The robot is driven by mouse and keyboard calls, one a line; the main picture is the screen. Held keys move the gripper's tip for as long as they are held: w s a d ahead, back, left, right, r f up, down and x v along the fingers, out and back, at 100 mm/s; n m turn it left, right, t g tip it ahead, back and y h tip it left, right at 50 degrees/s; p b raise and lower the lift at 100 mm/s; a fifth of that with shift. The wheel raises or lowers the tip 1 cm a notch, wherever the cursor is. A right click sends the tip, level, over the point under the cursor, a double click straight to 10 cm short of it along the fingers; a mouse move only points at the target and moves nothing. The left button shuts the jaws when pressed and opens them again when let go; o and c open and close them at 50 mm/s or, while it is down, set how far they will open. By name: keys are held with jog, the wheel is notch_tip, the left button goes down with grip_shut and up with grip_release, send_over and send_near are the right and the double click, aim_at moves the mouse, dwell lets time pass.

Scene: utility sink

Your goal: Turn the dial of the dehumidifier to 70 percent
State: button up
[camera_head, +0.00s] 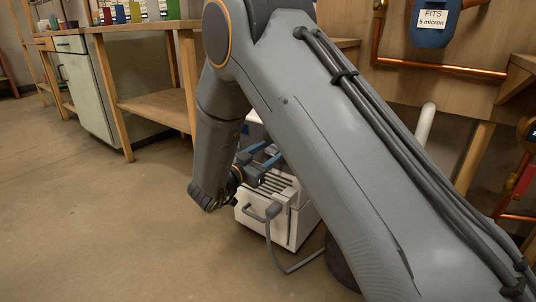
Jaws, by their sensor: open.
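The dehumidifier (256,229) is a white box on the floor, low in the middle of the picture. Its front has a dark handle, and dark vent slots show above that. My arm covers its right side and much of its upper part. I cannot make out the dial or its marks. My gripper (263,163) is at the end of the bent arm, beside the upper part of the dehumidifier, with blue-grey fingers pointing right. It looks open, with nothing seen between the fingers. I cannot tell whether it touches the dehumidifier.
A grey hose (270,245) runs from the dehumidifier's front along the floor. A wooden bench (150,106) with coloured containers on top stands behind on the left. Copper pipes (445,68) and a blue filter housing (433,32) are at upper right. The floor at left is clear.

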jog(key=c, duration=1)
jog(key=shift+c, duration=0.2)
jog(key=shift+m+p, duration=0.4)
jog(key=shift+p, duration=0.2)
jog(key=m+p, duration=0.3)
jog(key=shift+s+r, duration=0.1)
jog(key=m+p, duration=0.2)
jog(key=m, duration=0.1)
jog(key=shift+d+p, duration=0.1)
jog(key=shift+p, duration=0.25)
jog(key=shift+f+m+p, duration=0.25)
jog(key=shift+m+p, duration=0.5)
jog(key=shift+m, duration=0.95)
jog(key=o, duration=1)
